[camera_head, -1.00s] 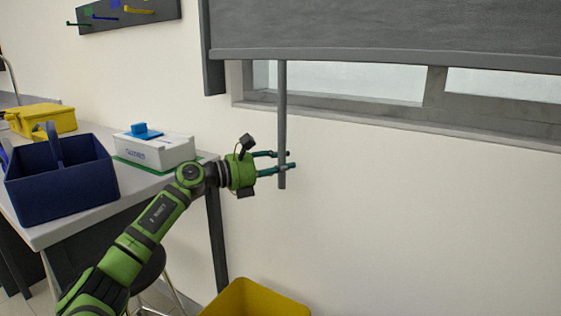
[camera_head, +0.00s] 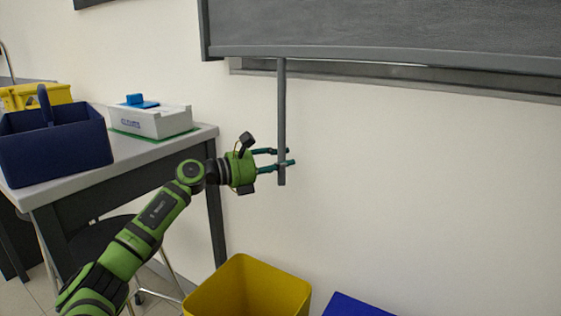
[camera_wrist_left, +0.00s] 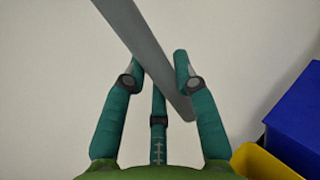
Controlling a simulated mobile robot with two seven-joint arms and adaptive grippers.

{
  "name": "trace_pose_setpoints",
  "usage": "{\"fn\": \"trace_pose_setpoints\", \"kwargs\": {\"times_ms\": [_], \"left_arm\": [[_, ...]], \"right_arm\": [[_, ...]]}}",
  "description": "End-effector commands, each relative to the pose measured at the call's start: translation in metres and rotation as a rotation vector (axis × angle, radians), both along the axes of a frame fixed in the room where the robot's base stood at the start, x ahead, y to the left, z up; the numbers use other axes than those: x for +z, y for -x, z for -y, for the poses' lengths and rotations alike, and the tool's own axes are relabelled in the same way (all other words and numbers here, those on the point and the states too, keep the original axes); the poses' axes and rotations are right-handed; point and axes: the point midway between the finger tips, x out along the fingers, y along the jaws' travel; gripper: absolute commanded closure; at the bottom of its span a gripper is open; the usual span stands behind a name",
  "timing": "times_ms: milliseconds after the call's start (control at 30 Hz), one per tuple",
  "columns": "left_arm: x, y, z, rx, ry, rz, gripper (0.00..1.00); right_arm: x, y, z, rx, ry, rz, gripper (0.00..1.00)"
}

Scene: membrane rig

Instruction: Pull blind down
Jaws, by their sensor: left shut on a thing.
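The dark grey blind (camera_head: 380,28) hangs over the window at the upper right. Its bottom bar leaves only a thin strip of window (camera_head: 400,75) showing. A grey pull rod (camera_head: 282,105) hangs from the blind's bottom bar. My left gripper (camera_head: 280,160) is shut on the rod near its lower end. In the left wrist view the rod (camera_wrist_left: 145,45) runs at a slant between the teal fingers (camera_wrist_left: 155,85). My right gripper is not in view.
A table (camera_head: 205,140) at the left holds a dark blue caddy (camera_head: 55,150), a white box (camera_head: 155,122) and a yellow case (camera_head: 35,95). A yellow bin (camera_head: 250,290) and a blue bin (camera_head: 350,306) stand below. The wall right of the rod is clear.

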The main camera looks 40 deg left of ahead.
Motion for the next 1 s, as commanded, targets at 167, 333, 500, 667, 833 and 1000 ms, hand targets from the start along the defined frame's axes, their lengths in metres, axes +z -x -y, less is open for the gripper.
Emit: {"fn": "trace_pose_setpoints", "kwargs": {"times_ms": [167,333,500,667,833,1000], "left_arm": [[-0.007,0.0,0.003,-0.008,-0.003,-0.013,1.0],[-0.009,0.0,0.003,-0.009,-0.004,-0.015,0.6],[-0.007,0.0,0.003,-0.007,-0.004,-0.012,0.46],[-0.005,0.0,0.002,-0.005,-0.002,-0.008,0.46],[-0.005,0.005,-0.002,-0.003,-0.001,-0.009,0.46],[-0.006,0.021,-0.01,-0.003,-0.003,-0.011,0.46]], "right_arm": [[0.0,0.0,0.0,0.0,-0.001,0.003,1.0],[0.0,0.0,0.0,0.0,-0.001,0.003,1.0],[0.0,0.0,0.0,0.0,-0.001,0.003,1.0],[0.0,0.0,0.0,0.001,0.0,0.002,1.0],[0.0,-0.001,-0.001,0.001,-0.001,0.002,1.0],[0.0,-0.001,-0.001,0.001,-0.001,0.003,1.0]]}}
